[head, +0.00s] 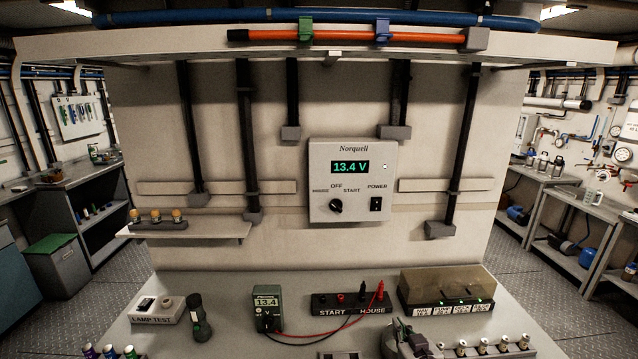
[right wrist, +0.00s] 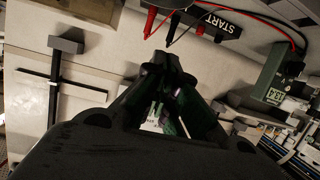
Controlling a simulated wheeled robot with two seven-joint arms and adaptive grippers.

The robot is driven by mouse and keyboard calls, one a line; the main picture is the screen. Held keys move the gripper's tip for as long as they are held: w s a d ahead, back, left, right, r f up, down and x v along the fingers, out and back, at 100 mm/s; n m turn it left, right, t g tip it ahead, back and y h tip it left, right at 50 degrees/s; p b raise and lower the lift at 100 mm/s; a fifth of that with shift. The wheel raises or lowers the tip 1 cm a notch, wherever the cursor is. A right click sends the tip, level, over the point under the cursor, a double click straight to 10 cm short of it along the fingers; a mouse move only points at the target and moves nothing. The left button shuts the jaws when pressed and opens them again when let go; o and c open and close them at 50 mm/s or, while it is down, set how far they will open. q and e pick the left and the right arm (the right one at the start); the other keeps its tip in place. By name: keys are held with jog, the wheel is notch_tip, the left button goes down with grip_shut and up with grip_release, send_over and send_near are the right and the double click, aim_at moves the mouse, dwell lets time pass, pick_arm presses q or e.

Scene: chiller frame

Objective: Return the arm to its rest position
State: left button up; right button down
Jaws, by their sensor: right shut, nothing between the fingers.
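My right gripper (head: 408,338) shows at the bottom of the head view, low over the front of the bench (head: 235,285). In the right wrist view the same gripper (right wrist: 172,62) has its dark fingertips together and holds nothing. The START/HOUSE terminal block (head: 350,303), with red and black leads plugged in, shows at the top of the wrist view (right wrist: 222,22), beyond the fingertips and apart from them. My left gripper is not in view.
The Norquell panel (head: 352,180) on the wall reads 13.4 V. A green multimeter (head: 267,308), a lamp-test box (head: 157,309) and a dark torch-like item (head: 198,318) stand on the bench. A clear-lidded box (head: 447,288) and a row of small bulbs (head: 482,345) are at right.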

jog(key=s+d+f+g+h, duration=0.1)
jog(key=s+f+g, duration=0.4)
jog(key=s, duration=0.7)
jog(key=s+f+g, duration=0.5)
jog(key=s+g, duration=0.1)
jog(key=s, duration=0.6)
notch_tip(320, 180, down, 37)
jog(key=s+d+b, duration=0.1)
jog(key=s+b, duration=0.1)
jog(key=b, duration=0.3)
pick_arm(q)
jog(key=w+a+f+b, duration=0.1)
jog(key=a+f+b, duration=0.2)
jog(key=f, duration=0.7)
jog(key=shift+b, duration=1)
pick_arm(e)
jog(key=s+d+f+g, duration=0.1)
jog(key=s+d+f, duration=0.2)
jog(key=s+f, duration=0.8)
jog(key=s+d+f+n+g, duration=0.1)
jog(key=s+d+f, duration=0.2)
jog(key=s+f, duration=0.8)
notch_tip(320, 180, down, 4)
jog(key=shift+d+r, duration=0.2)
